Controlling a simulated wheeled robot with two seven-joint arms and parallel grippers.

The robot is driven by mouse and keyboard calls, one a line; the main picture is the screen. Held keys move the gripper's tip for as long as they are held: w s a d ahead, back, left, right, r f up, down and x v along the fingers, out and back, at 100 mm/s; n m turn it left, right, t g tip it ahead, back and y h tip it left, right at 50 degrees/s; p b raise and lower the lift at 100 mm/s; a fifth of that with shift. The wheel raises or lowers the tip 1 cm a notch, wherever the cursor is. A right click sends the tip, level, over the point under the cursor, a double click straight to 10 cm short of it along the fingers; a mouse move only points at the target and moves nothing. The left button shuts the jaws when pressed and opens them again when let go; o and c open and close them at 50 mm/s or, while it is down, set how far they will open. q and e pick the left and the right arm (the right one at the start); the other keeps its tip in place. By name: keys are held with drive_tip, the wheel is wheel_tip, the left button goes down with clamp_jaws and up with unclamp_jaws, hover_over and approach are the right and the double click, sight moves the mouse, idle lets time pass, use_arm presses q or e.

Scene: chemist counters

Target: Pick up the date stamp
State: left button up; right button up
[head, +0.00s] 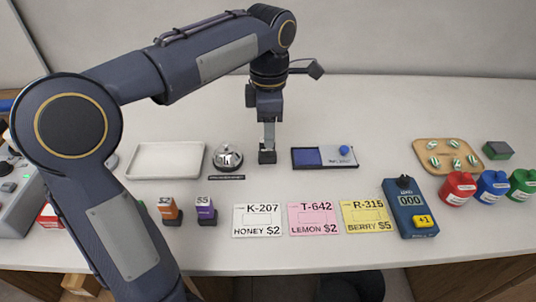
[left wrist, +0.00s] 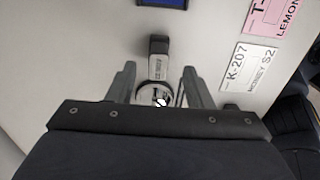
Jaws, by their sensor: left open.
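The date stamp, a small dark block (head: 267,157), stands on the counter between the bell and the stamp pad. In the left wrist view it is a dark block (left wrist: 158,46) with a paler part towards me. My left gripper (head: 268,146) points down right over it and hides part of it in the head view. In the left wrist view the two grey fingers (left wrist: 159,72) are spread apart, one on each side of the stamp, with gaps to it. How far down they reach beside it I cannot tell. My right gripper is out of view.
A silver bell (head: 227,156) stands close left, and a blue stamp pad (head: 308,158) lies right. A white tray (head: 165,160) is farther left. Price cards (head: 257,221), a counter device (head: 405,215) and coloured bottles (head: 457,188) lie in front and right. The back is clear.

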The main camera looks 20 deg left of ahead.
sight(267, 150)
use_arm(q)
drive_tip(key=f+b, duration=0.1)
drive_tip(key=f, duration=0.3)
drive_tip(key=shift+a+f, duration=0.2)
drive_tip(key=shift+c, duration=0.3)
clamp_jaws()
